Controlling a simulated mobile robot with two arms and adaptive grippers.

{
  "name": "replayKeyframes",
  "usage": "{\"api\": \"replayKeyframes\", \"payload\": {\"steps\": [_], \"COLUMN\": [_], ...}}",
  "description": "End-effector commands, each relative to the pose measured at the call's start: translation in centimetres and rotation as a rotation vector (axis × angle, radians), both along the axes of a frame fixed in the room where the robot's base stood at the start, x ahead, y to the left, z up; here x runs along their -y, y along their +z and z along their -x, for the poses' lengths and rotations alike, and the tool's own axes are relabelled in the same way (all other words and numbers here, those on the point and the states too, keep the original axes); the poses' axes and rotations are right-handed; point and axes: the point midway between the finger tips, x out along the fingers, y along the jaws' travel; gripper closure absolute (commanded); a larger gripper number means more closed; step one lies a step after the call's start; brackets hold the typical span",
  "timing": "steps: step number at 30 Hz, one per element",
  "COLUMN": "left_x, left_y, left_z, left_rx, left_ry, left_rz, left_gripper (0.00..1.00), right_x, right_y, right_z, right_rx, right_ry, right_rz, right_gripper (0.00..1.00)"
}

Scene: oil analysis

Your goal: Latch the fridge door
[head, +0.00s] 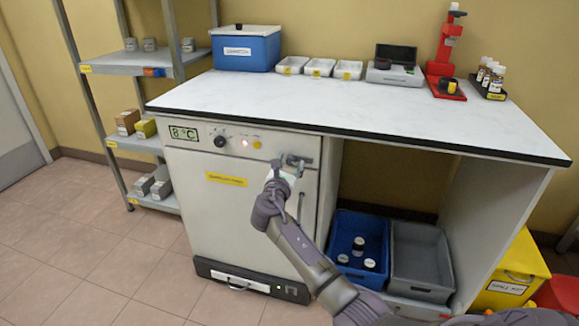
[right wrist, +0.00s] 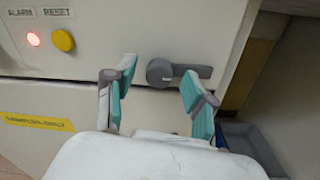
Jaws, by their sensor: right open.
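The fridge door (head: 225,215) is a white panel with a yellow label, under the counter. It looks closed or nearly so; I cannot tell if it is fully flush. The grey latch (head: 300,160) is at the door's upper right. In the right wrist view the latch (right wrist: 182,70) has a round pivot, with its lever lying horizontal and pointing right. My right gripper (head: 283,170) is in front of the latch. In the right wrist view the right gripper (right wrist: 158,82) is open and empty, its fingers on either side of the pivot, apparently not touching it. My left gripper is out of view.
The fridge's control panel (head: 215,138) has a lit red alarm light (right wrist: 33,39) and a yellow reset button (right wrist: 63,40). The counter (head: 330,105) overhangs above. A blue crate (head: 345,275) and a grey crate (head: 420,265) stand right of the fridge. The floor in front is clear.

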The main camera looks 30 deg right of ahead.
Motion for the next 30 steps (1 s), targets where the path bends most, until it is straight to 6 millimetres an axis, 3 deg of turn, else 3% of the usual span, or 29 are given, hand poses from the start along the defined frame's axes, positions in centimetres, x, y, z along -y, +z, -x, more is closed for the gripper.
{"api": "replayKeyframes", "payload": {"steps": [9,19,30], "left_x": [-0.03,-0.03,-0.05], "left_y": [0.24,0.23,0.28], "left_z": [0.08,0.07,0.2], "left_rx": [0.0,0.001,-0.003], "left_ry": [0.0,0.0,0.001], "left_rz": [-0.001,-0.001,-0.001], "left_gripper": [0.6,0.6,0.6], "right_x": [0.17,0.15,0.14], "right_y": [0.03,0.01,-0.08], "right_z": [-0.16,-0.13,-0.11], "right_rx": [0.001,0.001,0.042], "right_ry": [0.0,0.0,0.0], "right_rz": [-0.001,-0.001,-0.036], "right_gripper": [0.47,1.0,1.0]}}
